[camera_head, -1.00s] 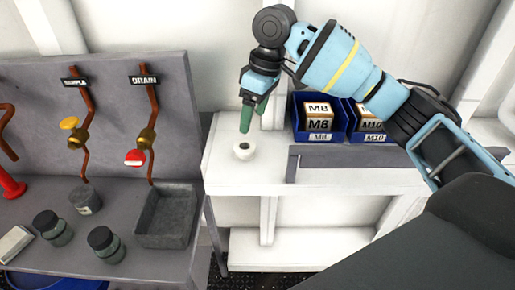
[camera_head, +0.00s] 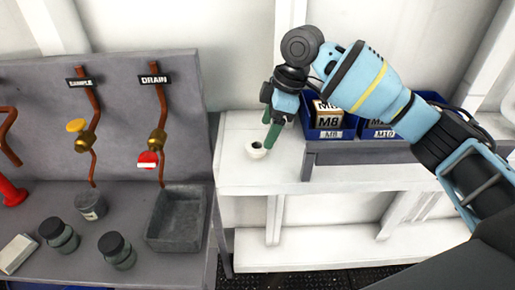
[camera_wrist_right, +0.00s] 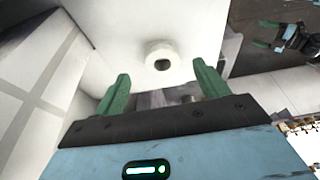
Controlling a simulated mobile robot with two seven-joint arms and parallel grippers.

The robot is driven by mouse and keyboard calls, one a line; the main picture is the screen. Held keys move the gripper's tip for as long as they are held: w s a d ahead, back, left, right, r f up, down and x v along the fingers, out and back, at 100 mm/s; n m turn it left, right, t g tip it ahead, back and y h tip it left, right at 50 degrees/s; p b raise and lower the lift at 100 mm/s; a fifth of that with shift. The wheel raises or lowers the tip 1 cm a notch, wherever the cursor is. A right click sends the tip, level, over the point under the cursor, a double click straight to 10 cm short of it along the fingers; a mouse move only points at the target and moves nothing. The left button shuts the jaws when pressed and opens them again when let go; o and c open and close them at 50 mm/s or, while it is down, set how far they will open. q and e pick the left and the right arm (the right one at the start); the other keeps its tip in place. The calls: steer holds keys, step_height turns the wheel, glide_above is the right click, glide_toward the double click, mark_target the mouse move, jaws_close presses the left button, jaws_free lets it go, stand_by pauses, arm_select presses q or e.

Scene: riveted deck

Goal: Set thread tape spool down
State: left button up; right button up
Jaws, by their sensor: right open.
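The thread tape spool (camera_head: 257,150) is a small white ring with a dark hole. It rests on the white shelf top (camera_head: 238,178), near its left end. My right gripper (camera_head: 270,143) is just to the right of the spool in the head view, green fingers pointing down. In the right wrist view the spool (camera_wrist_right: 160,58) lies beyond the fingertips of the open right gripper (camera_wrist_right: 162,82), and nothing is between the fingers. What looks like my left gripper (camera_wrist_right: 265,33) shows small at the upper right of that view, its green fingers apart.
Blue bins with M8 (camera_head: 329,134) and M10 boxes stand right of the spool, partly behind my right arm. A grey bench at left holds a tray (camera_head: 176,219), jars (camera_head: 117,251) and pipes with valves (camera_head: 157,141). The shelf left of the spool is clear.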

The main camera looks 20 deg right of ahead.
mark_target(258, 145)
steer(key=shift+a+x, duration=0.25)
steer(key=shift+x, duration=0.9)
steer(key=shift+a+x, duration=0.2)
steer(key=shift+x, duration=0.95)
steer(key=shift+a+f, duration=0.1)
steer(key=shift+f, duration=0.25)
steer(key=shift+c, duration=0.4)
steer(key=c, duration=1)
steer(key=shift+c, duration=0.2)
steer(key=shift+w+r, duration=0.1)
steer(key=shift+r, duration=0.1)
